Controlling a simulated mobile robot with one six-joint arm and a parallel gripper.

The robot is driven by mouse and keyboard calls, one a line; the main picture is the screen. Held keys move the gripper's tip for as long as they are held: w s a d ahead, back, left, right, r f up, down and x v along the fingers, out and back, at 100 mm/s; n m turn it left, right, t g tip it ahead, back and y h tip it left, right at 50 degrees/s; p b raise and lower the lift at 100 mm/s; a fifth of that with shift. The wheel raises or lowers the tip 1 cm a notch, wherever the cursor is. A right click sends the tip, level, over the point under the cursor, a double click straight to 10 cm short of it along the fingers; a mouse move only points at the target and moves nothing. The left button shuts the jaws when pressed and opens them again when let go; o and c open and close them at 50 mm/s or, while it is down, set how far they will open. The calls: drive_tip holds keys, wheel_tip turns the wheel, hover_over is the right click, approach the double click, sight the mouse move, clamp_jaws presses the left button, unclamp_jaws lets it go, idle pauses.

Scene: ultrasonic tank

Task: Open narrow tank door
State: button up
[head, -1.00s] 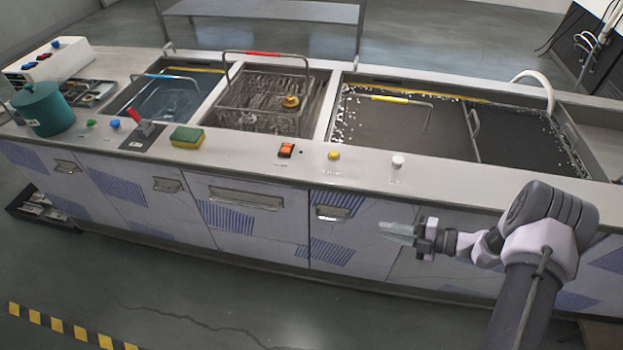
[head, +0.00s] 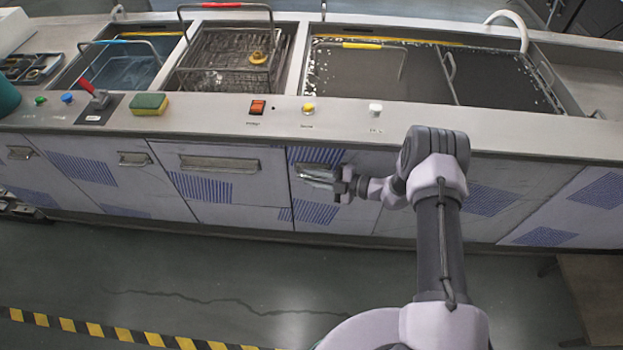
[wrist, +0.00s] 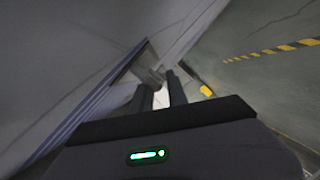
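The narrow door (head: 305,210) is a pale panel with blue striped patches on the tank bench front. It looks closed. Its metal handle (head: 318,167) is near the top of the panel and is partly covered by my gripper (head: 322,179). In the wrist view my gripper (wrist: 162,84) has its two dark fingers apart with a gap between them. The handle (wrist: 150,74) shows right at the fingertips there. I cannot tell whether the fingers touch it or straddle it.
A wider door with a long handle (head: 220,163) is to the left. The counter above carries an orange switch (head: 257,107), a yellow knob (head: 308,108) and a sponge (head: 149,104). The floor in front is open, with a yellow-black stripe (head: 95,329).

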drive_tip(key=shift+w+a, duration=0.15)
drive_tip(key=shift+a, duration=0.15)
clamp_jaws()
idle(1.3)
